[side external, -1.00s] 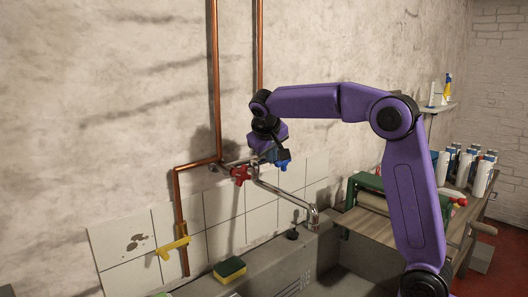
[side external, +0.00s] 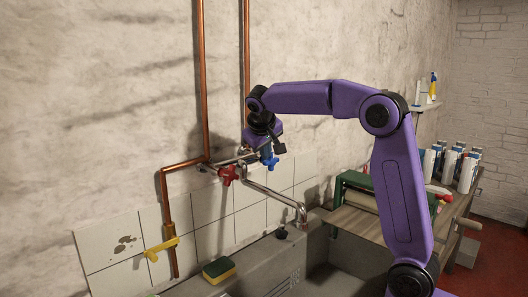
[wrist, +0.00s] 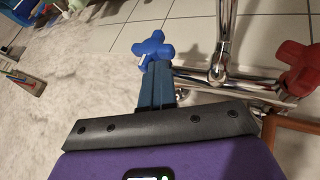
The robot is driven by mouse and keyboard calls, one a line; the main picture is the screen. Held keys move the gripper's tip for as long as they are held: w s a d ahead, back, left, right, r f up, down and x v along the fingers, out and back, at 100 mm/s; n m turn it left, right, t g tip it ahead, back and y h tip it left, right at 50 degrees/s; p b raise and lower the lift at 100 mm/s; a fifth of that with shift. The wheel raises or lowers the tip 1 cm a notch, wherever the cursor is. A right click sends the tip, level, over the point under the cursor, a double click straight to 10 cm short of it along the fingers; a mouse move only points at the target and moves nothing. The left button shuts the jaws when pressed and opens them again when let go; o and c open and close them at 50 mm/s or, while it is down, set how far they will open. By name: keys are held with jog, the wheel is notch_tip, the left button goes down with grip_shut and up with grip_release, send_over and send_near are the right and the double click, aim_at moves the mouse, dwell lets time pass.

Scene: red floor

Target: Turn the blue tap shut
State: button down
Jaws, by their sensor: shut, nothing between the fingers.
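The blue tap (side external: 270,160) has a cross-shaped handle and sits at the right end of the chrome mixer on the tiled wall. In the wrist view the blue tap (wrist: 152,46) lies just beyond my fingertips. My gripper (wrist: 156,68) is shut and empty, its fingers pressed together and its tips at the handle's near edge. I cannot tell whether they touch it. In the side view my gripper (side external: 267,149) is right at the blue tap and partly hides it. The red tap (side external: 228,175) is to the left; it also shows at the right of the wrist view (wrist: 298,68).
A curved chrome spout (side external: 285,198) hangs over the grey sink (side external: 262,268). A yellow valve (side external: 162,248) sits on the copper pipe (side external: 165,200) at left. A sponge (side external: 218,270) lies on the sink edge. A bench with a green-framed roller press (side external: 352,192) stands at right.

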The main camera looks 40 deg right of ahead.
jog(key=shift+d+r, duration=0.25)
jog(key=shift+d, duration=0.3)
jog(key=a, duration=0.5)
jog(key=shift+s+a+r, duration=0.1)
jog(key=shift+a+r, duration=0.05)
jog(key=v, duration=0.9)
jog(key=shift+d+r, duration=0.25)
jog(key=s+a+f+n+g+y, duration=0.1)
jog(key=s+a+f+n+y, duration=0.1)
jog(key=s+a+f+n, duration=0.3)
jog(key=s+a+f+n+y, duration=0.2)
jog(key=s+a+f+n, duration=0.1)
jog(key=s+f, duration=0.5)
jog(key=s+d+f+n+g, duration=0.1)
jog(key=s+f, duration=0.3)
jog(key=s, duration=0.4)
jog(key=s+d+f+n+g+y, duration=0.1)
jog(key=s+d+f+n, duration=0.2)
jog(key=s, duration=0.5)
jog(key=s+d+f+n+g+y, duration=0.1)
jog(key=s+d+f+n, duration=0.1)
jog(key=s+f, duration=0.3)
jog(key=s, duration=0.3)
jog(key=shift+s+f+g, duration=0.25)
jog(key=shift+g, duration=0.05)
